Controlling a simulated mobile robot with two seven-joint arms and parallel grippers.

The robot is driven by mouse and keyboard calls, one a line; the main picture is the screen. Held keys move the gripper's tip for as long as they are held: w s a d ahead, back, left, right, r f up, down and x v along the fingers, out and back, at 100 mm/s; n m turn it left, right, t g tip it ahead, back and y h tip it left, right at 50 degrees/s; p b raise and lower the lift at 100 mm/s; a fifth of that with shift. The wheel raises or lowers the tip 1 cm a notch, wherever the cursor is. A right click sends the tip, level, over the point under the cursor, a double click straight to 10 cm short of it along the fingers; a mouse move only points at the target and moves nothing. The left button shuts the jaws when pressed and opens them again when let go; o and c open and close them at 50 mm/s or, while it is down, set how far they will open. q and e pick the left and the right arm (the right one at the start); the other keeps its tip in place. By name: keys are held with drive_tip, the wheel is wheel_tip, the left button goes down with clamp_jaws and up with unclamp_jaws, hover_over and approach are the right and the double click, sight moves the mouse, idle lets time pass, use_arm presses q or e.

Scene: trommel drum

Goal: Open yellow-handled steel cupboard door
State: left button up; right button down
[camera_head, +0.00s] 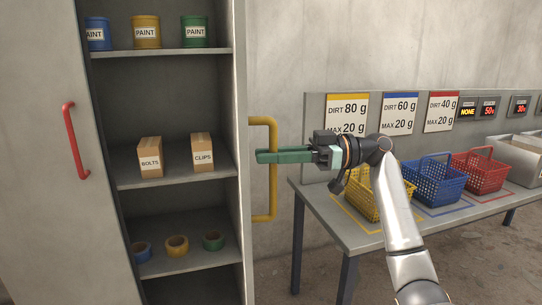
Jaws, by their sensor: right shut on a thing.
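The steel cupboard (165,52) stands at the left with its right half open, so its shelves show. The yellow handle (273,205) is an upright bar on the outer side of the grey door (241,110), which I see nearly edge-on, swung out at the cupboard's right. My right gripper (264,156) reaches in from the right, and its green fingers are shut on the upper part of the handle's bar. The fingers hide a short piece of the bar. My left gripper is not in view.
The other door (45,220), with a red handle (76,140), is at the left. Shelves hold paint cans (146,31), boxes (150,156) and tape rolls (177,245). A table (325,208) at the right carries yellow, blue (436,183) and red baskets below weight signs.

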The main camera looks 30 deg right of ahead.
drive_tip(key=c, duration=0.8)
unclamp_jaws()
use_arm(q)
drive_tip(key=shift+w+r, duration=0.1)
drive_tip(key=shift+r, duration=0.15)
use_arm(e)
drive_tip(key=v, duration=1.2)
drive_tip(key=shift+d, duration=0.25)
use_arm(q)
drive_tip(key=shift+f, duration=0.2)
use_arm(e)
drive_tip(key=shift+s, duration=0.15)
